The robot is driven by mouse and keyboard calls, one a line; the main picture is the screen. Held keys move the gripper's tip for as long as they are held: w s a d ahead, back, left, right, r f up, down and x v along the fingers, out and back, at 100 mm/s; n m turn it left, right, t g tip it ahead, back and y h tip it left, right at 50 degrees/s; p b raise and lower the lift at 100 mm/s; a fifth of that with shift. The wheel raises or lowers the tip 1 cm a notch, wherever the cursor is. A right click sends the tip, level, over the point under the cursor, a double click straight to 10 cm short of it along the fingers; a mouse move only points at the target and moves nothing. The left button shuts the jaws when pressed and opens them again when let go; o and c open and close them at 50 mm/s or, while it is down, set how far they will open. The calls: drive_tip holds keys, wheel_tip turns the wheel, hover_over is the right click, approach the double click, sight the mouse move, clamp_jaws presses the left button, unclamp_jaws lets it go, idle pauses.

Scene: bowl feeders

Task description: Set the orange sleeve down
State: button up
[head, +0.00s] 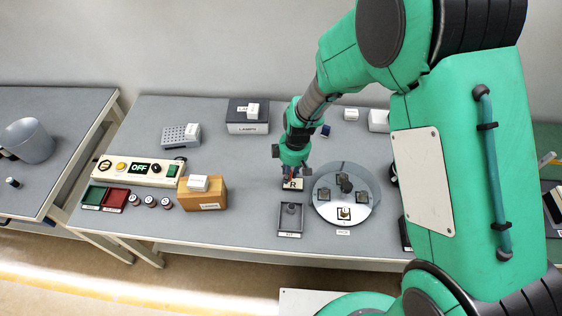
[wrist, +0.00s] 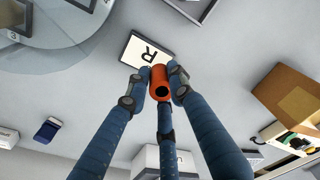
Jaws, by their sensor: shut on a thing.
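The orange sleeve (wrist: 160,80) is a short tube with a dark bore, seen end-on in the wrist view. My gripper (wrist: 155,78) is shut on it, with blue-grey fingers around its sides. A white plate marked R (wrist: 137,50) lies just beyond the sleeve. In the head view my gripper (head: 294,168) is low over the table, directly above the R plate (head: 293,184). The sleeve is mostly hidden by the fingers there, and I cannot tell whether it touches the plate.
A round mirror-like disc (head: 327,212) with several square fixtures is right of the R plate. A grey tray (head: 283,222) with a post stands in front. A wooden box (head: 212,191) and a control panel (head: 108,174) are left. Bare table lies between the box and the plate.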

drive_tip(key=b, duration=0.1)
hover_over(280, 166)
drive_tip(key=shift+d+f, duration=0.2)
drive_tip(key=shift+f, duration=0.25)
drive_tip(key=shift+f+b, duration=0.5)
drive_tip(key=shift+f, duration=1.25)
drive_tip(key=shift+f, duration=0.15)
drive_tip(key=o, duration=0.8)
wheel_tip(280, 166, up, 12)
drive_tip(key=d+p, duration=0.1)
drive_tip(key=p, duration=0.1)
